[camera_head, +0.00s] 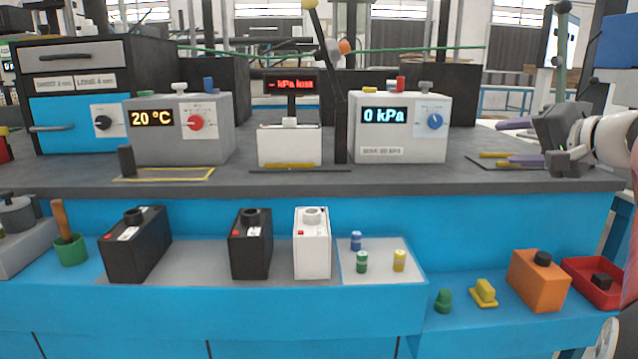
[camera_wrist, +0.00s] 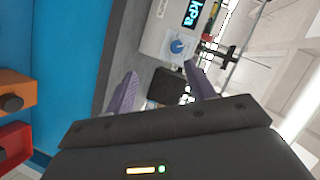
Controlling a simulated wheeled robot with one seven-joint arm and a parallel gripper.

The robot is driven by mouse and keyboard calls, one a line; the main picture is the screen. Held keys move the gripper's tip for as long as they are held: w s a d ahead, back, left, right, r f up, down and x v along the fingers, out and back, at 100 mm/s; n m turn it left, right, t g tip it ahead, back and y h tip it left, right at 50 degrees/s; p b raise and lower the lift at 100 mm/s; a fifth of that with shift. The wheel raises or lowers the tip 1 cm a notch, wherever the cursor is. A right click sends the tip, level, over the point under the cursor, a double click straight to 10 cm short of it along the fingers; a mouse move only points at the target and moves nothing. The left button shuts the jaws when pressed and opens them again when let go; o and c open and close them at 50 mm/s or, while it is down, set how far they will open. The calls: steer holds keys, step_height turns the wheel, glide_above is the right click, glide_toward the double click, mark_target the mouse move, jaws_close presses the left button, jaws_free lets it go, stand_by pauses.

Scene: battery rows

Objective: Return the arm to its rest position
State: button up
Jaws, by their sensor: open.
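My gripper (camera_head: 508,140) is at the right of the head view, near the right end of the dark counter. Its two purple fingers are spread apart, with nothing held between them. The wrist view also shows the open gripper (camera_wrist: 160,82), with a dark flat patch beyond the fingers. My white arm (camera_head: 608,137) reaches in from the right edge of the head view; most of it is out of frame.
A grey 0 kPa unit (camera_head: 398,145) stands left of my gripper. Below are two black batteries, a white battery (camera_head: 312,250), an orange box (camera_head: 540,280) and a red tray (camera_head: 580,267). A dark mat (camera_head: 482,161) lies near the gripper.

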steer(key=s+a+f+n+g+h, duration=0.25)
steer(key=s+a+f+g, duration=0.35)
steer(key=s+a+f, duration=0.85)
steer(key=s+a+f+n+g+h, duration=0.1)
steer(key=s+a+f+n, duration=0.1)
steer(key=s+f, duration=0.4)
steer(key=s+a+f+n+g+h, duration=0.1)
steer(key=s+a+f+n+h, duration=0.1)
steer(key=s+f, duration=0.4)
step_height(320, 180, down, 3)
steer(key=shift+s+a+f+n+p, duration=0.1)
steer(key=shift+s+a+n+p, duration=0.2)
steer(key=shift+a+n, duration=0.25)
